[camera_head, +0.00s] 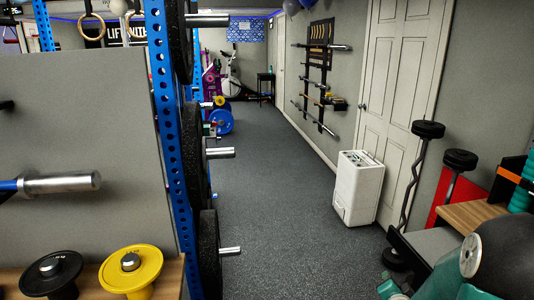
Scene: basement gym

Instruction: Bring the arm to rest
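My gripper is not in view in the head camera view. No fingers or held object can be seen, so its state does not show.
A grey rubber floor (285,190) runs clear to the back. A blue rack post (172,150) with black plates (208,255) stands left. A white dehumidifier-like box (358,188) stands by the white door (400,90). Curl bars (418,180) lean at right. A yellow weight (131,268) sits lower left.

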